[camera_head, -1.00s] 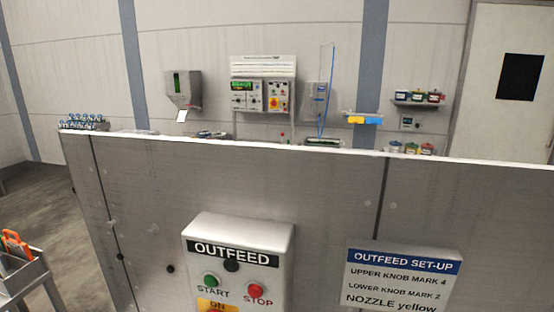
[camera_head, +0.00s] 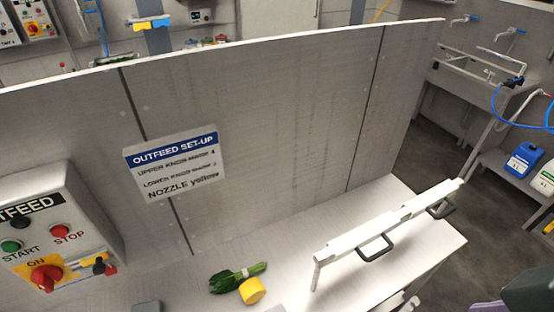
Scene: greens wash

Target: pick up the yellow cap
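A yellow, short round piece that looks like the yellow cap (camera_head: 252,290) lies on the pale counter (camera_head: 215,258) near the bottom of the head view. Neither gripper can be made out in the head view. A dark shape at the bottom right corner is cut off and unclear.
A tall grey panel (camera_head: 290,110) stands behind the counter, with an outfeed set-up sign (camera_head: 172,164). An outfeed control box (camera_head: 55,235) stands at left. A white rail with dark handles (camera_head: 385,228) crosses the counter's right side. Sinks (camera_head: 478,68) are at far right.

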